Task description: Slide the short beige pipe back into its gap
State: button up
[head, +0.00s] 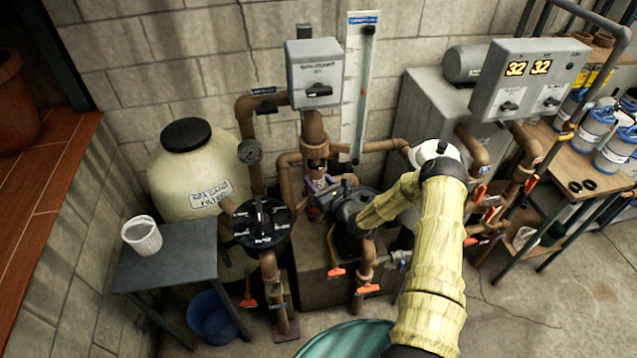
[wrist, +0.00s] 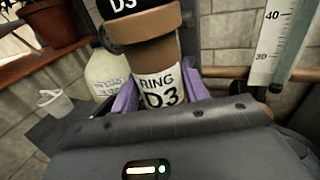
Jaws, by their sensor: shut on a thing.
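The short beige-brown pipe (wrist: 152,58) stands nearly upright in the wrist view, with a white label reading "RING D3". A wider collar and a black band marked "D3" show above it at the top edge. My gripper (wrist: 160,92) has purple fingers on both sides of the pipe and is shut on it. In the head view my gripper (head: 322,188) is at the pipework below the grey control box, just under a brown fitting (head: 316,150). The lower end of the pipe is hidden by my gripper body, and I cannot tell whether its ends meet the neighbouring pipes.
A black multiport valve (head: 262,222) and a beige sand filter (head: 190,175) stand to the left. A grey table (head: 170,255) holds a white basket (head: 141,236). A grey box (head: 316,72) and a white gauge board (head: 358,85) are behind. Orange-handled valves (head: 368,289) sit low in front.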

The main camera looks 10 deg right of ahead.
jog(key=shift+w+r+b, duration=0.15)
jog(key=shift+w+b, duration=0.7)
jog(key=shift+w, duration=0.85)
dwell(1.1)
jog(key=shift+w+d+r, duration=0.1)
jog(key=shift+w+r, duration=0.2)
jog(key=shift+w, duration=0.1)
jog(key=shift+c, duration=1.3)
jog(key=shift+w+f+b, duration=0.25)
jog(key=shift+b, duration=0.2)
jog(key=shift+c, duration=1.2)
jog(key=shift+f, duration=0.35)
jog(key=o, duration=1.2)
jog(key=shift+o, duration=1.3)
jog(key=shift+w+f, duration=0.1)
jog(key=shift+f, duration=0.05)
